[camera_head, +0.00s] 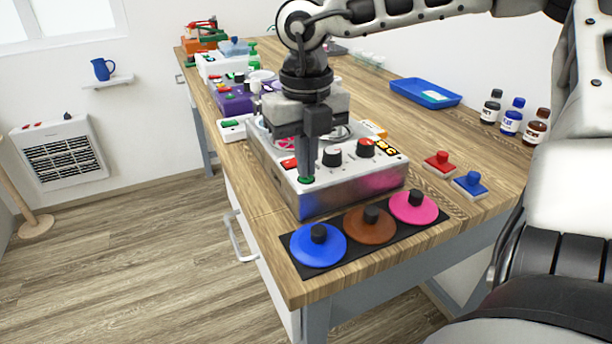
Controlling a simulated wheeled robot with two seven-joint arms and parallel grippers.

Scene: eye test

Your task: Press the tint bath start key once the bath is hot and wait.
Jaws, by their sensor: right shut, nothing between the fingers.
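My left gripper is not in view.
Blue, brown and pink lids lie on a black mat (372,265) in front. Bottles (512,120) and a blue tray (425,93) are farther back. Other devices, including a purple one (233,102), line the left edge.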

